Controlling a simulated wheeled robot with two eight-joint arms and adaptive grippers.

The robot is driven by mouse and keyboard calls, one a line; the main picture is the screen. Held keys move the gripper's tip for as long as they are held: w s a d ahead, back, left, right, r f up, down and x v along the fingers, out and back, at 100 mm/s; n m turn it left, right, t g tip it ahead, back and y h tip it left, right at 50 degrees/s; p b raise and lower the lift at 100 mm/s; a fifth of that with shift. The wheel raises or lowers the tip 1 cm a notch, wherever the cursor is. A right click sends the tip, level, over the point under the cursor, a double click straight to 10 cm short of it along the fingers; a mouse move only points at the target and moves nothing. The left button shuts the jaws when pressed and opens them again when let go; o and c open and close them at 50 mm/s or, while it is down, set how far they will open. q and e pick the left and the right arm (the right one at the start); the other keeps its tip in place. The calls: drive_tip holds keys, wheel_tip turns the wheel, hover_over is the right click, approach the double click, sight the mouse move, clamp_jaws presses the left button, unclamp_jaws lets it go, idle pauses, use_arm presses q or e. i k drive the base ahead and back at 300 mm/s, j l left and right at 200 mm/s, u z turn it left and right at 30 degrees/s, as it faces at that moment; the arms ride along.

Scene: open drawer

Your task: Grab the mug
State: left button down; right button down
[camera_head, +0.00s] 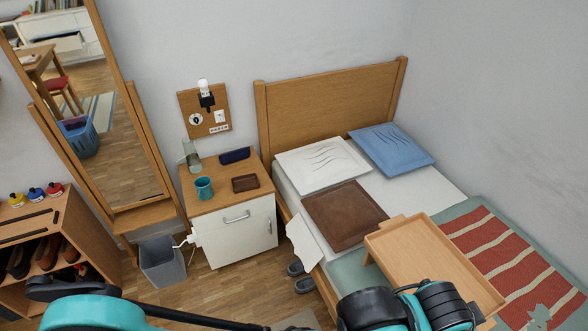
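A small teal mug (204,188) stands upright on the left part of the wooden top of the nightstand (218,201). Its rim faces up, and I cannot make out its handle clearly. Teal and black parts of my arms show along the bottom edge, well apart from the mug. Neither gripper's fingers can be seen in the head view.
A glass (192,158), a dark blue case (235,156) and a brown tray (245,183) share the nightstand top. A grey bin (162,262) stands at its left foot. The bed with a wooden bed tray (430,262) is at right; a mirror (100,120) leans at left.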

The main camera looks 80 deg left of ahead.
sight(204, 190)
drive_tip(key=k+u, duration=0.1)
drive_tip(key=u, duration=1.6)
drive_tip(key=l+u, duration=0.1)
drive_tip(key=u, duration=1.65)
drive_tip(key=i+j+z, duration=0.1)
drive_tip(key=i+z, duration=0.25)
drive_tip(key=i, duration=0.15)
drive_tip(key=i+j+z, duration=0.2)
drive_tip(key=i+z, duration=0.15)
drive_tip(key=i, duration=0.15)
drive_tip(key=i+j+z, duration=0.35)
drive_tip(key=i, duration=0.1)
